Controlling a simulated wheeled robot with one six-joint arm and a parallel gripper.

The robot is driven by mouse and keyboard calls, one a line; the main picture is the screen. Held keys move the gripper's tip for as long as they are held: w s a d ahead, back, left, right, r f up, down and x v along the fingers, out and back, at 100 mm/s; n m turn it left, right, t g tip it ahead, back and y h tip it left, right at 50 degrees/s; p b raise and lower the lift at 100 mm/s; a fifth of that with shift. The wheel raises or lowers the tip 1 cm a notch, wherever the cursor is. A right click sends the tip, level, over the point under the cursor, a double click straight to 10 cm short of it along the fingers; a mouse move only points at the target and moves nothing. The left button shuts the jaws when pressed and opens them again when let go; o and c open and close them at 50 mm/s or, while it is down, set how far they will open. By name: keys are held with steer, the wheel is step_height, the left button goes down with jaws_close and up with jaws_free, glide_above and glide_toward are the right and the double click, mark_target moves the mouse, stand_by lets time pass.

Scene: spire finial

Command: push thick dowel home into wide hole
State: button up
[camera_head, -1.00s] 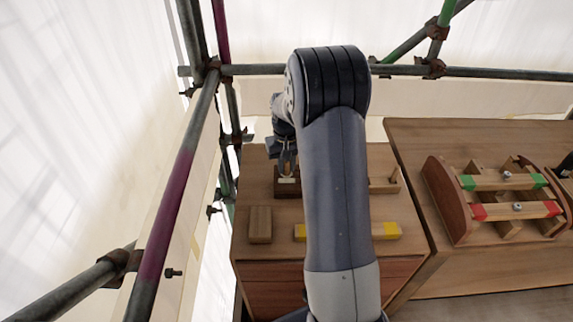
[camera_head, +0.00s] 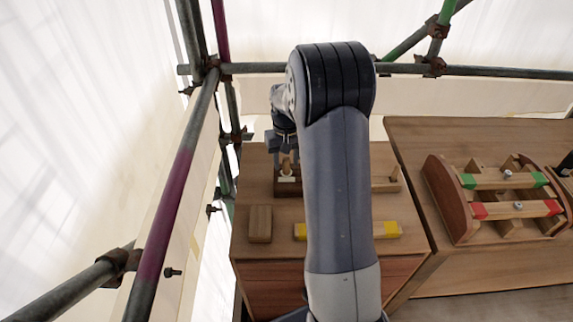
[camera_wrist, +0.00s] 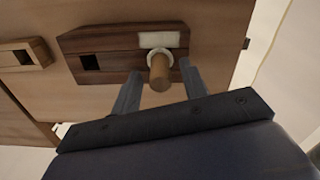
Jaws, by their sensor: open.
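The thick dowel (camera_wrist: 160,72) is a tan wooden peg standing in a pale-ringed hole in a dark wooden block (camera_wrist: 118,42). Much of it sticks out of the block. The pale ring (camera_wrist: 157,54) shows around its base, with a white label beside it. My gripper (camera_wrist: 161,86) is open, with one finger on each side of the dowel and visible gaps between. In the head view my gripper (camera_head: 286,152) is above the dark block (camera_head: 287,189), and the dowel (camera_head: 287,168) shows below it. How deep the dowel sits cannot be told.
The dark block also has a square hole (camera_wrist: 89,62). A lighter block with a square hole (camera_wrist: 23,57) lies beside it. On the table are a small wooden block (camera_head: 260,224) and a yellow-ended bar (camera_head: 386,230). A wooden rack (camera_head: 450,200) stands right; scaffold poles (camera_head: 170,185) stand left.

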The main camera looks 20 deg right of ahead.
mark_target(287, 167)
step_height(287, 167, up, 10)
steer(key=shift+r, duration=0.1)
stand_by(0.4)
step_height(287, 167, down, 13)
steer(key=shift+r, duration=0.1)
steer(key=shift+s+f, duration=0.1)
steer(key=shift+f, duration=0.2)
stand_by(0.3)
